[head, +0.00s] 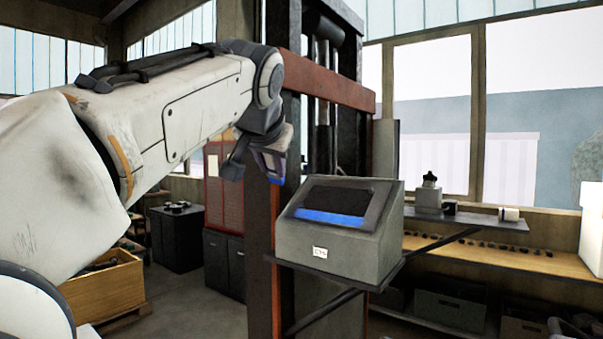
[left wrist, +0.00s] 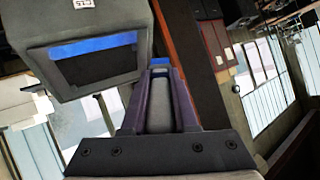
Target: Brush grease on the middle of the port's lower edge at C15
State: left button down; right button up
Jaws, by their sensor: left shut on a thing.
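A grey box with a sloped face (head: 300,247) carries a white label that seems to read C15. Its face has a dark rectangular port (head: 340,198) with a blue band (head: 328,217) along the lower edge. In the left wrist view the box (left wrist: 130,22) is upside down at upper left. My left gripper (head: 271,162) points downward, up and left of the box and apart from it. In the left wrist view its purple fingers (left wrist: 160,88) are shut on a slim grey thing with a blue end (left wrist: 160,64), likely the brush; its bristles are not clear. My right gripper is out of view.
The box sits on a bracket shelf beside a red and black press frame (head: 262,240). A grey shelf (head: 490,222) with small parts is at right, above a wooden bench (head: 540,262). A wooden crate (head: 105,290) stands at lower left.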

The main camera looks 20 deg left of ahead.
pick_arm(q)
jog(key=w+d+f+b, duration=0.1)
jog(key=w+f+b, duration=0.2)
jog(key=f, duration=0.3)
jog(key=shift+w+d+b, duration=0.25)
jog(key=shift+w+b, duration=0.1)
jog(key=shift+w, duration=0.3)
jog(key=shift+w+d+f, duration=0.1)
jog(key=shift+w+f, duration=0.2)
jog(key=shift+f, duration=0.2)
dwell(0.3)
jog(key=shift+s+d+r+b, duration=0.1)
jog(key=shift+s+d+b, duration=0.25)
jog(key=shift+d, duration=0.6)
jog(key=shift+s+d+b, duration=0.2)
jog(key=shift+s+d, duration=0.2)
jog(key=shift+d, duration=0.55)
jog(key=a, duration=0.1)
jog(key=w+a, duration=0.1)
jog(key=a, duration=0.1)
jog(key=shift+w+a+p, duration=0.25)
jog(key=shift+a+p, duration=0.1)
jog(key=shift+a, duration=0.05)
jog(key=s+r+p, duration=0.2)
jog(key=r, duration=0.1)
jog(key=s+a+r+p, duration=0.1)
jog(key=shift+s+a+r, duration=0.1)
jog(key=shift+s+r, duration=0.15)
jog(key=shift+r, duration=0.15)
